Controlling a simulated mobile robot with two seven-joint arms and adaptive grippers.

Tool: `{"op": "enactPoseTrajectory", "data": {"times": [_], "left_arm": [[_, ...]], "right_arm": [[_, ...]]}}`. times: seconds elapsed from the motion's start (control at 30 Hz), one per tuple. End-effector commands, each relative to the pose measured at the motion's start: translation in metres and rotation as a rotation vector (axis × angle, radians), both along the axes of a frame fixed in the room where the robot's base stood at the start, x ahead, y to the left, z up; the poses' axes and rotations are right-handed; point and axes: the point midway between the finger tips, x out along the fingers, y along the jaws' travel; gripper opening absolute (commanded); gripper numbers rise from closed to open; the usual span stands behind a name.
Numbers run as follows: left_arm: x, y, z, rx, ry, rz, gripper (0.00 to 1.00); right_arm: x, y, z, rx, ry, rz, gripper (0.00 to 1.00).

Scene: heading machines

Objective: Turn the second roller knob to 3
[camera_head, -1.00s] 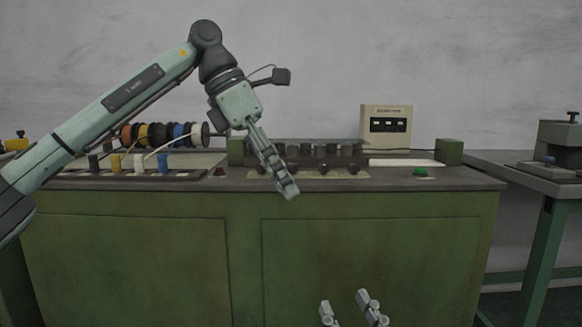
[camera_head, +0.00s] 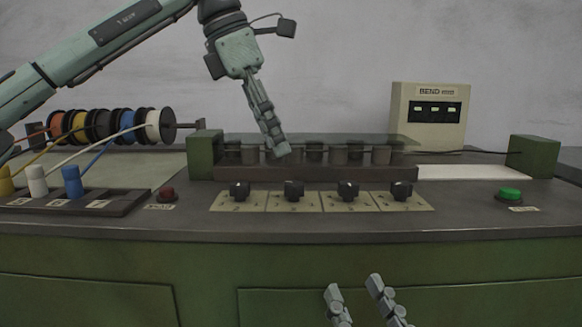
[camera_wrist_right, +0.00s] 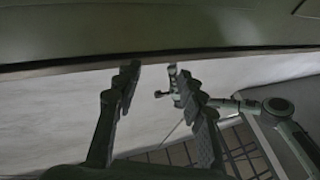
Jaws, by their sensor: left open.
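Four black roller knobs stand in a row on cream dial plates on the bench top. The second knob (camera_head: 293,190) from the left is bare, with nothing touching it; its dial marks are too small to read. My left gripper (camera_head: 276,156) points down above the row, to the upper left of the second knob in the picture and apart from it. Its fingers are seen edge-on and hold nothing visible. My right gripper (camera_head: 354,284) is low in front of the bench, open and empty; its parted fingers also show in the right wrist view (camera_wrist_right: 153,68).
Behind the knobs are several rollers under a clear cover (camera_head: 330,146). A red button (camera_head: 167,193) is left, a green button (camera_head: 510,193) right. Wire spools (camera_head: 100,127) and coloured posts stand at left. A display box (camera_head: 432,112) stands behind. The bench's front edge (camera_head: 300,236) is clear.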

Motion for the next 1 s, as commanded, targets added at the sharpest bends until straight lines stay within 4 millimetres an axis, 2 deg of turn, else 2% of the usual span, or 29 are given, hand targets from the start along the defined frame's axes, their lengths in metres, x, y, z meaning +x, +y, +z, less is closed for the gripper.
{"op": "enactPoseTrajectory", "data": {"times": [0.4,0.5,0.87,1.0], "left_arm": [[0.005,-0.022,-0.056,0.000,0.003,-0.001,0.49],[0.006,-0.026,-0.066,0.001,0.002,-0.001,0.49],[0.007,-0.029,-0.072,0.000,0.001,-0.001,0.49],[0.007,-0.029,-0.071,0.000,0.001,-0.001,0.34]], "right_arm": [[-0.009,-0.008,0.019,0.051,-0.156,-0.014,0.40],[-0.011,-0.010,0.023,0.060,-0.183,-0.016,0.40],[-0.013,-0.011,0.027,0.066,-0.205,-0.018,0.40],[-0.013,-0.011,0.027,0.066,-0.205,-0.018,0.40]]}}
